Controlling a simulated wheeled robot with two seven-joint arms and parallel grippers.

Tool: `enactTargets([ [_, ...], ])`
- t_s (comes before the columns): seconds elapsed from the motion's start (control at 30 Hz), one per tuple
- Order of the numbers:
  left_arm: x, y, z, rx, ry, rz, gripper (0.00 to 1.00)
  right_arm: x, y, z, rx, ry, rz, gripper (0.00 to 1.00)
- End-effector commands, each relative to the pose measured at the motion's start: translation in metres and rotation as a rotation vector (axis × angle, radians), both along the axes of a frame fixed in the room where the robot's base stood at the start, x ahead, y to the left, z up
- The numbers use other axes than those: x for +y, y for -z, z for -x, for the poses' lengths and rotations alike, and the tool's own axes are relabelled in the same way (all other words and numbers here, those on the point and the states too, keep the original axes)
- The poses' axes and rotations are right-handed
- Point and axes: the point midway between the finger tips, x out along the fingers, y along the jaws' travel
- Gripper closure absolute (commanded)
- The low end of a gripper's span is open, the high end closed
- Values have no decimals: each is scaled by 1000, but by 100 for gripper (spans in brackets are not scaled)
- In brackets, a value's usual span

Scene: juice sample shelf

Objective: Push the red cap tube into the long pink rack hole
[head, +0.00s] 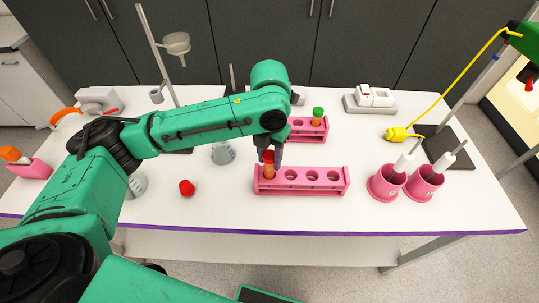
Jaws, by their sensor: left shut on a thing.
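The long pink rack (325,187) stands near the front middle of the white table, with a row of holes along its top. A tube with orange contents (269,171) and a reddish cap stands upright at its leftmost hole. My left gripper (269,152) reaches down from above and is shut on the top of this tube. The fingers partly hide the cap. The tube's lower part is in the rack, but I cannot tell how deep it sits. My right gripper is out of view.
A shorter pink rack (312,131) behind holds a green-capped tube (318,114). Two pink cups (386,184) with white-handled tools stand at right. A red object (187,187) and glass beaker (222,153) are at left. The front right table is clear.

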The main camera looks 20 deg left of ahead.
Motion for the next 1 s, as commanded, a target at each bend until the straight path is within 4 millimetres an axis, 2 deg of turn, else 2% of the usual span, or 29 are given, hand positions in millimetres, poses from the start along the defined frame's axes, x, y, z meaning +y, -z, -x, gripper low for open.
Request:
enactTargets([
  [1.0,0,23,0,1,1,0,100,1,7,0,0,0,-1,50],
])
